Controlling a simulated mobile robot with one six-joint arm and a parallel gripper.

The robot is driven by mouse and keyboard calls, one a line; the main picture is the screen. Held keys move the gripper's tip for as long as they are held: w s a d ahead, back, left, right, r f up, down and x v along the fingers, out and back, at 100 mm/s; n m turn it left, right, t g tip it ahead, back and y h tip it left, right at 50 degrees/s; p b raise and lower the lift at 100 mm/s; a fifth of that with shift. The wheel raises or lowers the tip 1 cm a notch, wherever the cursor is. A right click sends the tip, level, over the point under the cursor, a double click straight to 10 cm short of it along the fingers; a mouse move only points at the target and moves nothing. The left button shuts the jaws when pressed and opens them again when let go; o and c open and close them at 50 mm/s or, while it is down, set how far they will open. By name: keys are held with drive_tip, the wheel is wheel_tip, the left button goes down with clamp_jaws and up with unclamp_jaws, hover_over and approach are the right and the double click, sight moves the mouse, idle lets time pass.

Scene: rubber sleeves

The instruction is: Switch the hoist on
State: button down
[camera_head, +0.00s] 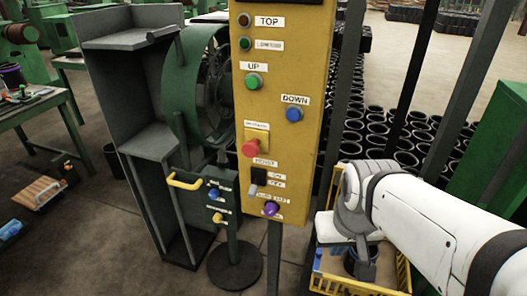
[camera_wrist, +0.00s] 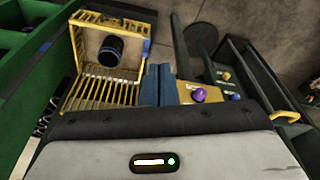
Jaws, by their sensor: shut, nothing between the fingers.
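The yellow control panel (camera_head: 283,120) stands upright in the middle of the head view. Low on it, under a label that seems to read HOIST, is the dark hoist switch (camera_head: 259,176) with ON and OFF labels beside it. Its light lever (camera_head: 253,189) appears to point down, toward the OFF side. My gripper (camera_wrist: 158,72) shows two blue fingers pressed together and empty in the wrist view. They are above and beside the yellow crate, with the panel's lower end (camera_wrist: 215,92) to their right. In the head view my wrist is right of the panel and the fingertips cannot be made out.
The panel also carries a green UP button (camera_head: 254,81), blue DOWN button (camera_head: 294,114), red button (camera_head: 250,149) and purple knob (camera_head: 270,209). A yellow crate (camera_head: 403,270) holding a black sleeve is under my wrist. A small green control stand (camera_head: 224,200) is left of the panel.

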drive_tip(key=m+t+y+b, duration=0.3)
drive_tip(key=m+y+b, duration=0.45)
drive_tip(key=m, duration=1.25)
approach(255, 187)
wheel_tip(255, 187, down, 2)
drive_tip(key=s+d, duration=0.1)
drive_tip(key=d, duration=0.1)
drive_tip(key=shift+s+d, duration=0.15)
drive_tip(key=shift+s, duration=0.1)
drive_tip(key=b+x, duration=0.2)
drive_tip(key=x, duration=0.8)
drive_tip(key=shift+w+f, duration=0.1)
